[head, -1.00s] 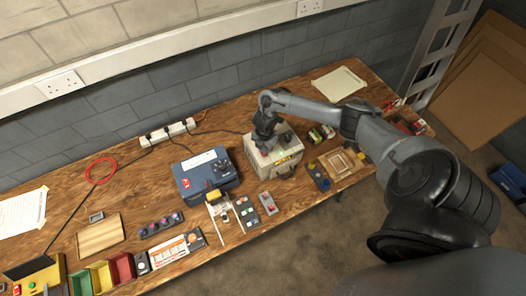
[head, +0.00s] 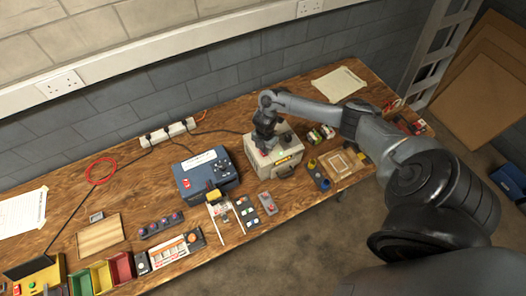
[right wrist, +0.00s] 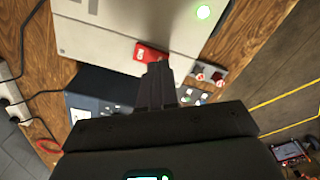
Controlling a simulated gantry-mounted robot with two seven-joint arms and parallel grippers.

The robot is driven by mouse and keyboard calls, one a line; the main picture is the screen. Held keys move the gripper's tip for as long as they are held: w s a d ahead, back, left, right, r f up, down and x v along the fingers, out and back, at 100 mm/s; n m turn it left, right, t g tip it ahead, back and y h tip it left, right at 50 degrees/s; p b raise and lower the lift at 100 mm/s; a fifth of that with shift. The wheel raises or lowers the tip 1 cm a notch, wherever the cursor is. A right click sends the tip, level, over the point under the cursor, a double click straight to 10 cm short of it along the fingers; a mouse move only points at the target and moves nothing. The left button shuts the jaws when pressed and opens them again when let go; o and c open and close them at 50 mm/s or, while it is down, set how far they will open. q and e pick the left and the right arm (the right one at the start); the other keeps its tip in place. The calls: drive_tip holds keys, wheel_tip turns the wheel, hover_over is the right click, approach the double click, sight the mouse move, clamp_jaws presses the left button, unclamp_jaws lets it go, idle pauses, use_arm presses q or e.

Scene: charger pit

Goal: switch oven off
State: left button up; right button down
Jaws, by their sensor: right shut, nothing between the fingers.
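The oven, a pale beige box (head: 289,167), stands on the workbench right of centre in the head view. In the right wrist view its pale casing (right wrist: 100,40) carries a red rocker switch (right wrist: 151,53) near one edge and a lit green lamp (right wrist: 203,12). My right gripper (head: 266,146) is shut and empty, over the left part of the oven's top. In the right wrist view its fingertips (right wrist: 158,66) are right at the red switch and overlap its edge; I cannot tell whether they touch it. My left gripper is out of view.
A blue box with a dial (head: 207,175) stands close left of the oven. Small switch boxes (head: 266,201) lie in front. A power strip (head: 168,133) with cables lies behind. A wooden frame (head: 343,164) is to the right.

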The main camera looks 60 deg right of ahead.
drive_tip(key=shift+f+b, duration=0.3)
drive_tip(key=shift+f, duration=0.1)
idle(0.6)
drive_tip(key=shift+f+b, duration=0.4)
drive_tip(key=shift+f, duration=0.1)
idle(0.3)
wheel_tip(320, 180, up, 4)
drive_tip(key=p, duration=0.3)
drive_tip(key=shift+f, duration=0.25)
wheel_tip(320, 180, up, 4)
drive_tip(key=p, duration=0.4)
drive_tip(key=shift+f, duration=0.2)
